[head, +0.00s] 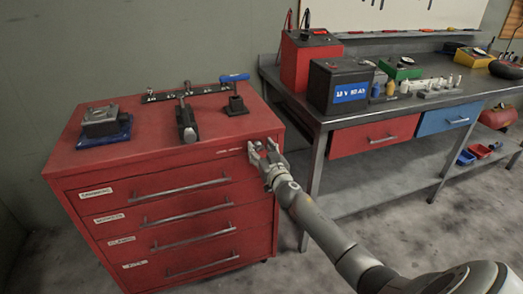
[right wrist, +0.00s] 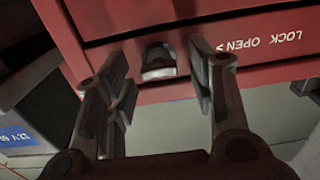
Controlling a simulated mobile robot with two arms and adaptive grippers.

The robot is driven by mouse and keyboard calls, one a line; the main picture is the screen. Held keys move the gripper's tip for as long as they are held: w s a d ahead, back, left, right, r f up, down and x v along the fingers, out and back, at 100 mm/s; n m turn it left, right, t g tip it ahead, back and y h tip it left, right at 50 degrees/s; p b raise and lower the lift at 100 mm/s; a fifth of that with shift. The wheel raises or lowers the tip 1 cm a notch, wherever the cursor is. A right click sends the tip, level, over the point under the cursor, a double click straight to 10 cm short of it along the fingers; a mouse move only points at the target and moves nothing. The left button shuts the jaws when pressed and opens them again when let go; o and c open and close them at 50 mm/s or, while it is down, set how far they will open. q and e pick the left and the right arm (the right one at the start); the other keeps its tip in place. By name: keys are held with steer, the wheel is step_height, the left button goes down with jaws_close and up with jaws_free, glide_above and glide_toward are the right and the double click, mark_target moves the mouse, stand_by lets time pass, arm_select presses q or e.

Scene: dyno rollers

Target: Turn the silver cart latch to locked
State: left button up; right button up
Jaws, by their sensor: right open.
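The silver cart latch (right wrist: 159,64) is a small rounded metal piece on the red front strip of the cart in the right wrist view. It lies between the two spread fingers of my right gripper (right wrist: 160,72), with a gap on each side. In the head view my right gripper (head: 262,152) is at the upper right corner of the red cart's (head: 150,150) front, and its fingers cover most of the latch area. The lettering "LOCK OPEN >" (right wrist: 258,36) appears upside down beside the latch. My left gripper is not in view.
On the cart top are a blue-based block (head: 104,123), a black clamp-like tool (head: 186,118) and a blue-ended bar (head: 234,78). A workbench (head: 410,112) with a black battery (head: 340,84) stands close on the right. Concrete floor shows between them.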

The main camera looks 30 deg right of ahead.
steer(key=c, duration=1)
steer(key=shift+n, duration=0.5)
steer(key=n, duration=0.3)
steer(key=shift+a+n, duration=0.1)
steer(key=shift+n, duration=0.3)
steer(key=n, duration=0.4)
steer(key=shift+f+n, duration=0.1)
steer(key=shift+n, duration=0.2)
steer(key=n, duration=0.4)
steer(key=shift+a+f, duration=0.1)
steer(key=shift+n, duration=2.2)
